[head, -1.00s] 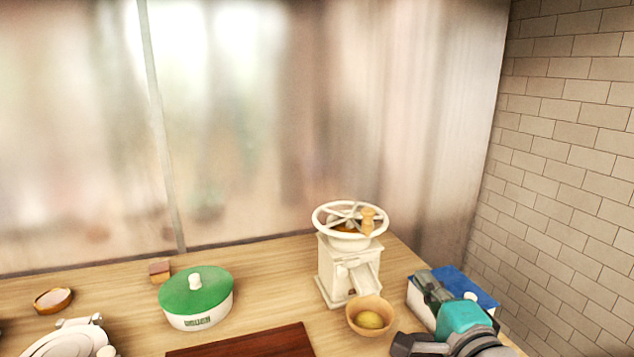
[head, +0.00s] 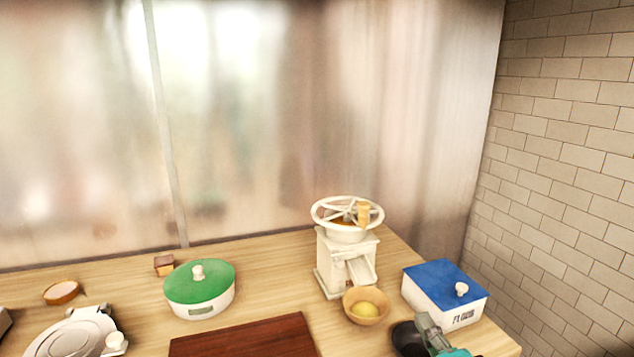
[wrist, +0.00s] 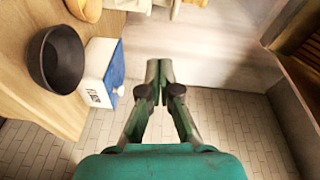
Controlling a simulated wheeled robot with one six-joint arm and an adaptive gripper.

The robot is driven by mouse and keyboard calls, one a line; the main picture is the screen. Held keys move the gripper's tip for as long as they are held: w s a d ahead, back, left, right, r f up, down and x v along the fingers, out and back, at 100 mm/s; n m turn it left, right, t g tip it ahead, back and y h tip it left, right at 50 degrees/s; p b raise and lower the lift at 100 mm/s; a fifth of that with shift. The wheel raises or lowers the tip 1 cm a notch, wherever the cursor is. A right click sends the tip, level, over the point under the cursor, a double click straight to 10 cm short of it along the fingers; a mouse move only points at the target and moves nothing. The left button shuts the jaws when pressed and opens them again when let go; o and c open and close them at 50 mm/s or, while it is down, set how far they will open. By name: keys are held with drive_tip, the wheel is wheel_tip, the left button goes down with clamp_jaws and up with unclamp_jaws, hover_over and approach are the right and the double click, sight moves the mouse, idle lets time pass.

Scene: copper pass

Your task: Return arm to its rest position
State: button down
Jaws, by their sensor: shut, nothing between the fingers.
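My gripper (wrist: 158,72) is shut and empty in the wrist view, with its fingertips together. It is to the right of the box with the blue lid, with grey tiles and a pale panel behind it. In the head view, part of my gripper (head: 428,326) shows at the bottom edge, in front of the box, and the rest of the arm is cut off.
The white box with a blue lid (head: 445,289) stands near the counter's right end. A dark bowl (head: 406,340) is in front of it. A white grinder (head: 335,262), a wooden bowl (head: 365,318) and a green-lidded pot (head: 199,283) stand farther left.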

drive_tip(key=s+f+n+g+h, duration=0.15)
drive_tip(key=s+f+n, duration=0.45)
drive_tip(key=s+f, duration=1.1)
drive_tip(key=s+f+n, duration=0.2)
drive_tip(key=s+n, duration=0.2)
drive_tip(key=s, duration=0.8)
drive_tip(key=s+f+n+g, duration=0.1)
drive_tip(key=s+f+n, duration=0.2)
drive_tip(key=s, duration=0.9)
drive_tip(key=shift+f+n, duration=0.15)
drive_tip(key=shift+n, duration=0.85)
